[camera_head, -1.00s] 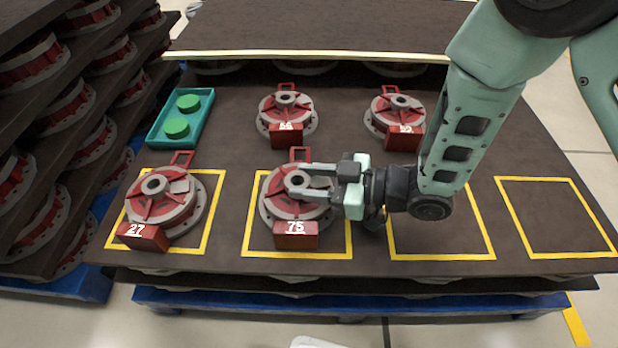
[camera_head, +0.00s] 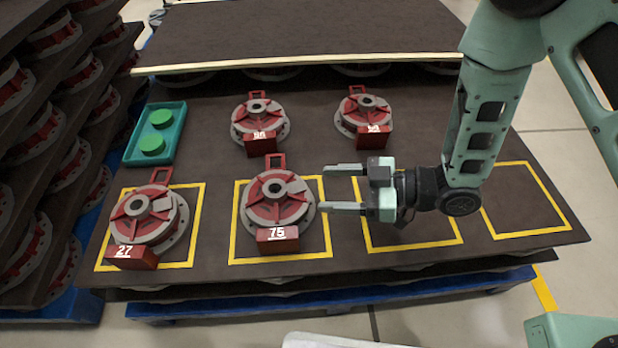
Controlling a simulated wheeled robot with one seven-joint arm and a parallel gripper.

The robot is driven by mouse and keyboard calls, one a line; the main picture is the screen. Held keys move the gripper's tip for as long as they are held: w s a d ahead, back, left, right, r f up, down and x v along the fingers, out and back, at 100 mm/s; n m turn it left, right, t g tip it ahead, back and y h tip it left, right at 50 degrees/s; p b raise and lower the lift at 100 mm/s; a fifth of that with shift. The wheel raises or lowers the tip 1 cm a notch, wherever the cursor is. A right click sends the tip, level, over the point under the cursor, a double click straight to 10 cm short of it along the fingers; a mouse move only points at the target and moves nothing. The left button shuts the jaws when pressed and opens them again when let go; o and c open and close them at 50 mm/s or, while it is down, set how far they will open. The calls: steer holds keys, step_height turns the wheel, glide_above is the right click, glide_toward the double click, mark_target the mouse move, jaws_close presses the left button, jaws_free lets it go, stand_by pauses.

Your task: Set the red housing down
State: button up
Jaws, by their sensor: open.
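The red housing numbered 75 (camera_head: 277,200) sits upright on the dark table inside the second yellow square from the left. My gripper (camera_head: 325,188) is open and empty just to the right of it, with its two grey fingers pointing left toward the housing. The fingers look clear of the housing's hub, and the near fingertip is close to its right edge. Another red housing, numbered 27 (camera_head: 146,216), sits in the leftmost yellow square.
Two more red housings, a left one (camera_head: 259,122) and a right one (camera_head: 363,113), stand in the back row. A teal tray (camera_head: 172,150) with green discs lies at the back left. The rightmost yellow square (camera_head: 525,199) is empty. Racks of housings stand at the left.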

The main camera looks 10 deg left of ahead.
steer(key=w+d+r+m+t+h, duration=0.55)
steer(key=r+h, duration=0.25)
steer(key=h, duration=0.2)
steer(key=s+d+r+m+g+h, duration=0.2)
steer(key=s+d+r, duration=0.2)
steer(key=s, duration=0.5)
steer(key=s+d+r+m+g+h, duration=0.3)
steer(key=s+d, duration=0.2)
steer(key=s, duration=0.4)
steer(key=shift+s+d+r, duration=0.15)
steer(key=shift+s+r, duration=0.1)
steer(key=shift+r, duration=0.15)
steer(key=shift+g, duration=0.25)
step_height(320, 180, up, 40)
steer(key=p, duration=4)
